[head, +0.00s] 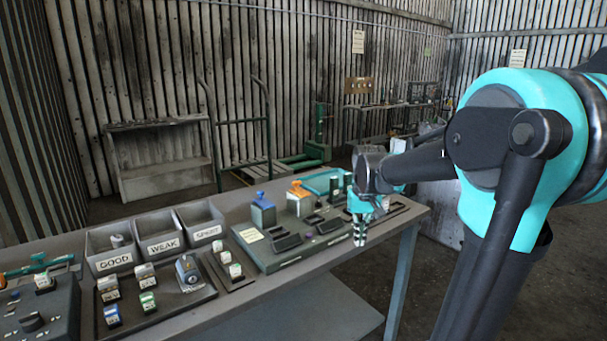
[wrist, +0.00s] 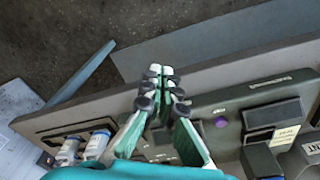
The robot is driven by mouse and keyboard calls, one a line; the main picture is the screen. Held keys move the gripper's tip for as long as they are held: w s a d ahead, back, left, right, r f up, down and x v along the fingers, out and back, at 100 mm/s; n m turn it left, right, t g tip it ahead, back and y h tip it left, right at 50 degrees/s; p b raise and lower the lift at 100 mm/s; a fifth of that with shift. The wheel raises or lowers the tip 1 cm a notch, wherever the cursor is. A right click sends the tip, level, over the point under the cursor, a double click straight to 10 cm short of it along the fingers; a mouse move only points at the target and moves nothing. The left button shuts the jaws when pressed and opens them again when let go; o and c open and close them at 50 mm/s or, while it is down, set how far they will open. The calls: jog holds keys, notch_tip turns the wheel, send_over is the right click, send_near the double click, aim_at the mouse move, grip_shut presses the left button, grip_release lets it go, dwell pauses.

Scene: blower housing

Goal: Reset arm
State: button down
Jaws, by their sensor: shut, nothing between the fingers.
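My gripper (head: 360,232) hangs from my teal and black arm at the right of the head view, over the right end of the workbench (head: 290,280). Its fingers point down and are shut with nothing between them. In the wrist view the fingertips (wrist: 160,72) meet in front of the bench's front edge. The gripper appears clear of the bench panel (head: 285,262); the exact height above it is hard to tell.
Bins labelled GOOD (head: 115,262), WEAK (head: 164,247) and SPENT (head: 208,234) stand at the left. A tray (head: 165,312) holds several small blocks. A blue block (head: 262,214) and an orange-topped block (head: 299,203) stand on the panel.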

jog(key=s+d+f+t, duration=0.2)
jog(key=s+f+t, duration=0.1)
jog(key=s+f, duration=1.1)
jog(key=s, duration=0.3)
jog(key=shift+d+f+m, duration=0.25)
jog(key=shift+d+m, duration=0.05)
jog(key=shift+m, duration=0.1)
